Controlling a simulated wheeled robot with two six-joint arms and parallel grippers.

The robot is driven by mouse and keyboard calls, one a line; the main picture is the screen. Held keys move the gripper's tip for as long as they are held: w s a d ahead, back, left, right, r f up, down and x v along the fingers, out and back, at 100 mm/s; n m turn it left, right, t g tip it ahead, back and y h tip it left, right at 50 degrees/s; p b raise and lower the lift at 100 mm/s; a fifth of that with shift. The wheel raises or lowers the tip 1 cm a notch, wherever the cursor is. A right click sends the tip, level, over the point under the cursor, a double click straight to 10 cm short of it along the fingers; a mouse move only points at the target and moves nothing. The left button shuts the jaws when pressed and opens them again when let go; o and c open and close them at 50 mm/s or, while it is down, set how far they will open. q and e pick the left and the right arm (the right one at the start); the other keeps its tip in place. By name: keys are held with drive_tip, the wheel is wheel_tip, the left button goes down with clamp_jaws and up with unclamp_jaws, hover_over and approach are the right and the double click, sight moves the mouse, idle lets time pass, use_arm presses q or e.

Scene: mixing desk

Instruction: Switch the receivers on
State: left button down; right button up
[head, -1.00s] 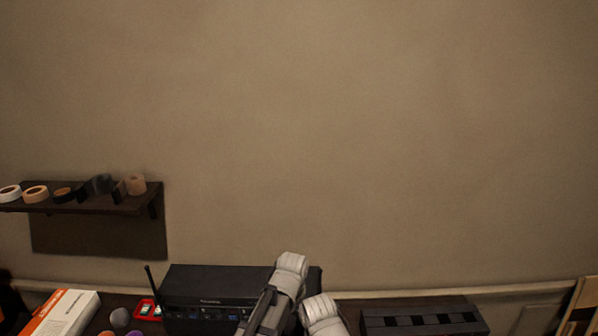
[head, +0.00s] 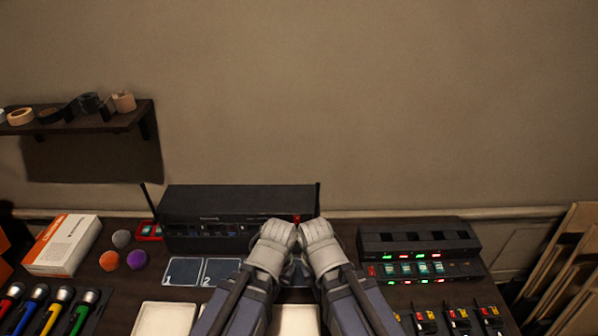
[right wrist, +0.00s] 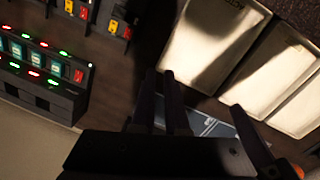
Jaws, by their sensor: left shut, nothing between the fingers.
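The receivers appear to be the units in the wide black rack (head: 238,202) at the back centre, with an antenna at each end. Small bluish marks and one red spot near the right end show on its front; whether they are lit displays is too small to tell. My left gripper (head: 286,264) is shut and empty, largely hidden by its own wrist in front of the rack's right part. My right gripper (right wrist: 208,95) shows in the right wrist view with its dark fingers apart and nothing between them, above the desk.
A black charger (head: 420,243) with green and red lights stands at right, bodypacks in front. Numbered cards (head: 183,271) and pale trays (head: 163,318) lie before the rack. Coloured microphones (head: 45,308), foam balls (head: 122,239) and a white-orange box (head: 62,245) are at left.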

sight(300, 224)
drive_tip(key=shift+w+a+r, duration=0.1)
drive_tip(key=shift+w+r, duration=0.05)
drive_tip(key=shift+w, duration=0.1)
clamp_jaws()
drive_tip(key=w+a+r+n+t+y+p, duration=0.1)
drive_tip(key=w+r+n+t+y+p, duration=0.3)
drive_tip(key=w+r+n, duration=0.4)
drive_tip(key=w+n+t+y, duration=0.1)
drive_tip(key=w+n, duration=0.4)
drive_tip(key=w, duration=0.1)
drive_tip(key=shift+r+t+y+p, duration=0.15)
drive_tip(key=shift+t+y+p, duration=0.15)
drive_tip(key=shift+a, duration=0.15)
drive_tip(key=w+a+f+b, duration=0.1)
drive_tip(key=w+f+b, duration=0.1)
drive_tip(key=f+b, duration=0.1)
drive_tip(key=w+a+f+b, duration=0.1)
drive_tip(key=w+f+b, duration=0.1)
drive_tip(key=w, duration=0.1)
drive_tip(key=w+a+f+b, duration=0.1)
drive_tip(key=w+f+b, duration=0.2)
drive_tip(key=shift+w+a+f+b, duration=0.2)
drive_tip(key=shift+a+f+b, duration=0.05)
drive_tip(key=shift+f+b, duration=0.1)
